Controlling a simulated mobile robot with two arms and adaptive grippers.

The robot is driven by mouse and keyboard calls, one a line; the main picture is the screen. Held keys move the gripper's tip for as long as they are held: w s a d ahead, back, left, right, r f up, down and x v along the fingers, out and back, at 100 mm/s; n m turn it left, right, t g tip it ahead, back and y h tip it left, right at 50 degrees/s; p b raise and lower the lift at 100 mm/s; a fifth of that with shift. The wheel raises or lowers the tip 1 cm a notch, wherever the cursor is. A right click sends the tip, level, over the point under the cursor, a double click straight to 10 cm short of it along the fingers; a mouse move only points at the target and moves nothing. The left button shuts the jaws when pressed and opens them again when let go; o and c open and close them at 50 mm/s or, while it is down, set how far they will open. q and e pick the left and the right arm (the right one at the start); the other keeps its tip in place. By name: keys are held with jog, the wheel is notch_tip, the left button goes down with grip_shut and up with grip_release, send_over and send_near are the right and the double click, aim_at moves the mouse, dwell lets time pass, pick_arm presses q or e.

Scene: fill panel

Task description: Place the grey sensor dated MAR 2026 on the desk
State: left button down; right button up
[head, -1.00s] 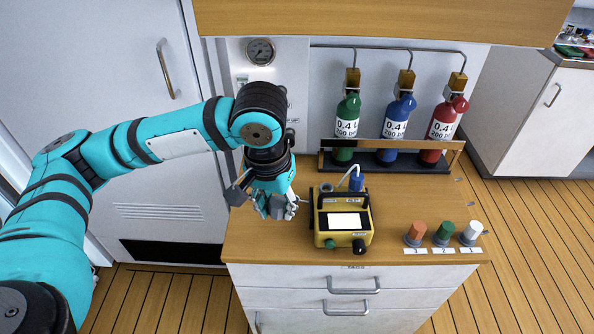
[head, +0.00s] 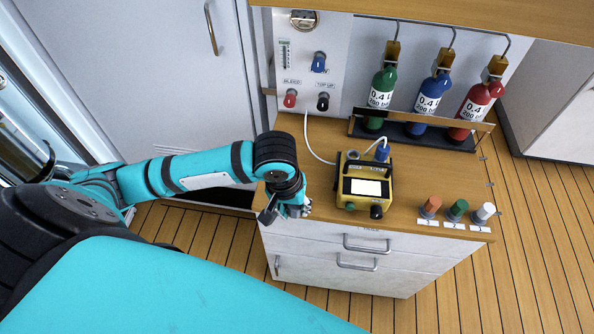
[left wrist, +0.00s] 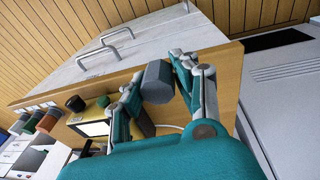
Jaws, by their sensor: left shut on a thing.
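My left gripper (head: 300,211) is at the front left corner of the wooden desk (head: 321,133), left of the yellow device. In the left wrist view its fingers (left wrist: 158,70) are shut on a grey cylindrical sensor (left wrist: 158,83). The sensor shows against the desk's edge; I cannot tell whether it touches the top. No date on it is readable. In the head view the gripper hides the sensor. My right gripper is in neither view.
The yellow device (head: 378,206) with a screen, blue connector and white cable stands close right of the gripper. Orange, green and white knobs (head: 456,210) line the right front. Green, blue and red cylinders (head: 427,97) stand in a rack behind. Bare desk lies behind the gripper.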

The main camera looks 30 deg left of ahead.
pick_arm(q)
jog(key=w+a, duration=0.2)
jog(key=w, duration=0.2)
jog(key=w+a, duration=0.2)
jog(key=w, duration=0.1)
jog(key=w+a+f+p, duration=0.1)
jog(key=w+a, duration=0.1)
jog(key=w, duration=0.2)
jog(key=shift+w+f, duration=0.1)
jog(key=shift+w, duration=0.25)
jog(key=shift+f+p, duration=0.4)
jog(key=shift+f, duration=1.35)
jog(key=shift+f, duration=0.1)
jog(key=c, duration=1)
grip_release()
notch_tip(320, 180, up, 12)
jog(key=s, duration=0.1)
jog(key=shift+s+a, duration=0.35)
jog(key=shift+a, duration=0.05)
